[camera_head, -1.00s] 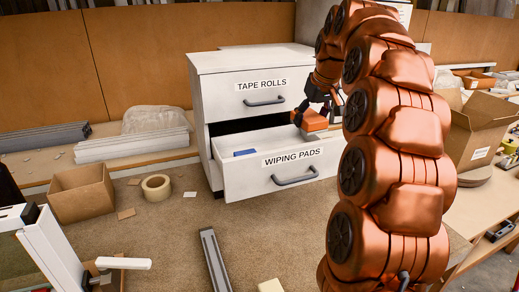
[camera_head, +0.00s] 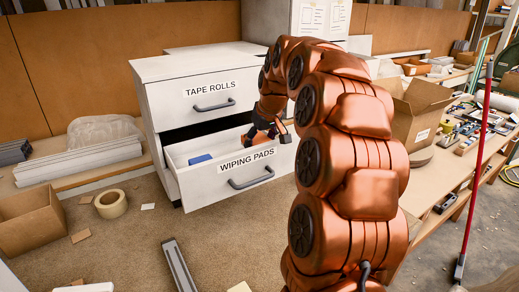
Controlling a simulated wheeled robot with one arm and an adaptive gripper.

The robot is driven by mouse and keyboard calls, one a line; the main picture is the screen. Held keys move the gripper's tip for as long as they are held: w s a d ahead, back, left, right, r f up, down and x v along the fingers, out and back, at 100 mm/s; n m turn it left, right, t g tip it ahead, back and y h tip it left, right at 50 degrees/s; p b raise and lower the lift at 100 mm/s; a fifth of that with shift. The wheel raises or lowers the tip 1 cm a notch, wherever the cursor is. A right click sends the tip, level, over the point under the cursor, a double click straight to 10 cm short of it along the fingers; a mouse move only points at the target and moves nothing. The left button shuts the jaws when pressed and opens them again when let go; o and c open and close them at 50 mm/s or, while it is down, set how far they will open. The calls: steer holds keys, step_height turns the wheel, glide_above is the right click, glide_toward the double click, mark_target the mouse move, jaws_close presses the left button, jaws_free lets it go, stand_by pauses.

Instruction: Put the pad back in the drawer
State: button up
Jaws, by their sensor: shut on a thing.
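The lower drawer, labelled WIPING PADS (camera_head: 211,180), stands pulled open from a white cabinet (camera_head: 155,107). A blue pad (camera_head: 200,159) lies inside it towards the left. My gripper (camera_head: 268,136) is at the right end of the drawer, low over its opening. It is shut on an orange pad (camera_head: 260,138), of which only a small part shows. The drawer front and my fingers hide the rest, so I cannot tell whether the pad touches the drawer floor.
The TAPE ROLLS drawer (camera_head: 190,104) above is shut. A tape roll (camera_head: 111,203) and an open cardboard box (camera_head: 38,220) are on the bench at left. Another open box (camera_head: 418,115) stands right of my arm. A red pole (camera_head: 480,160) stands at far right.

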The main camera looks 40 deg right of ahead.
steer(key=shift+f+p, duration=0.5)
steer(key=shift+f, duration=1.1)
steer(key=o, duration=1)
steer(key=shift+o, duration=0.2)
steer(key=b+v, duration=0.4)
steer(key=v, duration=0.8)
